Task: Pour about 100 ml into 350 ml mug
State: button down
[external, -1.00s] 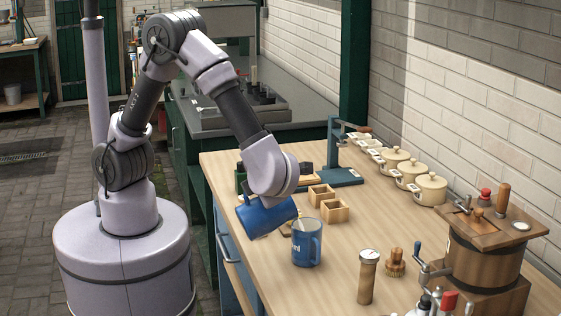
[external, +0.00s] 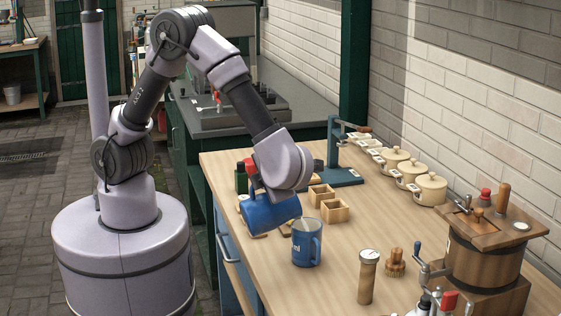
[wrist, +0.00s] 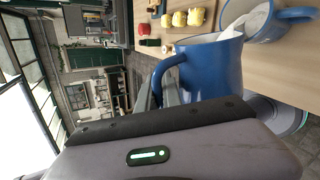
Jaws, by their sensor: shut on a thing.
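My gripper (wrist: 165,92) is shut on the handle of a blue jug (external: 270,213), whose body also shows in the wrist view (wrist: 215,68). The jug is tilted, its mouth low and to the right, just above and left of the mug's rim. The blue mug (external: 306,250) stands upright on the workbench with white lettering and its handle at the right. In the wrist view the mug (wrist: 298,14) is partly behind the jug, with something pale in its opening.
On the wooden workbench (external: 400,232), small wooden boxes (external: 334,211) stand behind the mug. Cream lidded pots (external: 430,189) line the wall. A red-capped bottle (external: 250,166) is behind the jug.

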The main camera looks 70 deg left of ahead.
aim_at(245, 201)
jog(key=shift+w+r+p, duration=0.3)
jog(key=shift+w+p, duration=0.2)
jog(key=shift+p, duration=0.1)
jog(key=s+f+n+t+b, duration=0.1)
jog(key=s+f+b, duration=0.1)
jog(key=s+b, duration=0.1)
jog(key=s+f+n+t+b, duration=0.1)
jog(key=s+f, duration=0.1)
jog(key=shift+s+d+n+t+b, duration=0.1)
jog(key=shift+n+t+b, duration=0.2)
jog(key=shift+b, duration=0.1)
jog(key=shift+d+f+y, duration=0.1)
jog(key=shift+f+y, duration=0.1)
jog(key=shift+y, duration=0.1)
jog(key=shift+f+n, duration=0.3)
jog(key=shift+f, duration=0.05)
jog(key=shift+s+t, duration=0.15)
jog(key=shift+t, duration=0.15)
dwell(0.4)
